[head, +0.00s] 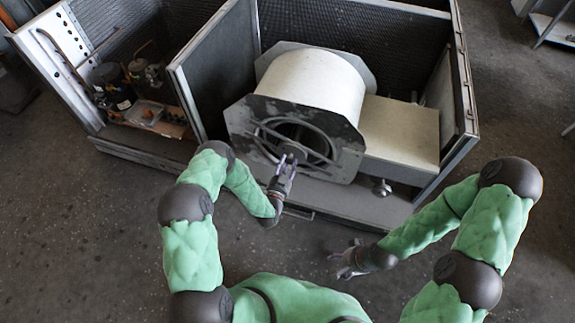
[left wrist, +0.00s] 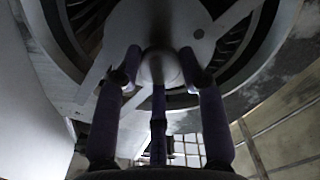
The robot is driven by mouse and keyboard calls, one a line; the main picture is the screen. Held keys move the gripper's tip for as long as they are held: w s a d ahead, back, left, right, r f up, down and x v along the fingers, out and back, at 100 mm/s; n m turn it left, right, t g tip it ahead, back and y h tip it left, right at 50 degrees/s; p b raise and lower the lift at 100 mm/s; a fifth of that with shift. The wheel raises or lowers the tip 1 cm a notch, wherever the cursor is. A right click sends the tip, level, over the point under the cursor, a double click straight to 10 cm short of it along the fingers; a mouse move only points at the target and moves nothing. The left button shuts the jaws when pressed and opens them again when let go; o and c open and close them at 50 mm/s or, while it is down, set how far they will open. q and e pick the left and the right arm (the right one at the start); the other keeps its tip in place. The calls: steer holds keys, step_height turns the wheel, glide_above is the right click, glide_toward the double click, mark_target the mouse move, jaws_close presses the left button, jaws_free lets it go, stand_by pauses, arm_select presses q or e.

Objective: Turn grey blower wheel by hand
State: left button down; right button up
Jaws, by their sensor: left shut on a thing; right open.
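The blower housing (head: 315,83) is a pale drum with dark grey end plates, standing inside an open metal cabinet. The grey blower wheel (head: 277,131) sits in the round opening of its front plate, behind support arms. My left gripper (head: 287,163) is at the wheel's centre. In the left wrist view, the fingers of my left gripper (left wrist: 160,68) are shut around the rounded hub end at the middle of the wheel (left wrist: 84,20). The fingers partly hide the hub. My right gripper (head: 343,264) is open and empty, low in front of the cabinet, apart from everything.
The cabinet's front rail (head: 345,200) runs below the housing. A beige box (head: 400,130) adjoins the housing on the right. A divider panel (head: 215,62) separates a left bay with pipes and a compressor (head: 107,75). The floor in front is clear.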

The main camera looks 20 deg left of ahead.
arm_select(q)
steer(key=c, duration=0.7)
jaws_free()
steer(key=shift+c, duration=0.2)
steer(key=shift+s, duration=0.1)
steer(key=s, duration=1.2)
steer(key=shift+a, duration=0.2)
steer(key=shift+w, duration=0.1)
